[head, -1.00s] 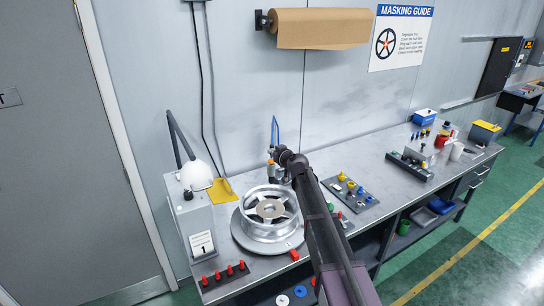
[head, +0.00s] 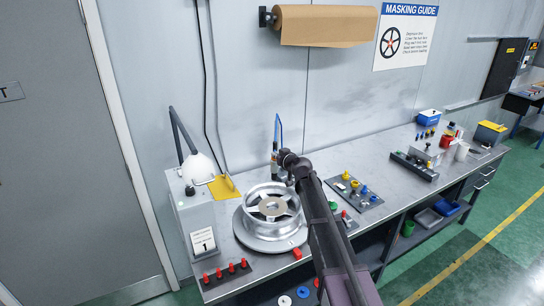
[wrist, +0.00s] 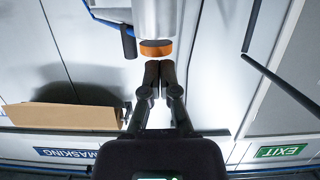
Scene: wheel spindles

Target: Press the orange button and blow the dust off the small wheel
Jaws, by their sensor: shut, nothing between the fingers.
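The silver wheel (head: 249,217) lies flat on a round grey turntable (head: 262,246) at the left of the bench. A silver upright cylinder with a blue hose (head: 277,130) stands behind it. In the wrist view the cylinder (wrist: 154,18) ends in an orange button (wrist: 155,48). My gripper (wrist: 153,66) is shut and empty, its fingertips pointing at the button, just short of it or touching; I cannot tell which. In the head view my arm hides the fingertips and covers part of the area beside the wheel. Dust on the wheel is too small to tell.
A white control box (head: 192,212) with a lamp stands left of the wheel, and red plugs (head: 227,269) stand in front. A tray of coloured plugs (head: 355,190) lies right of my arm. Bins and bottles fill the bench's far right.

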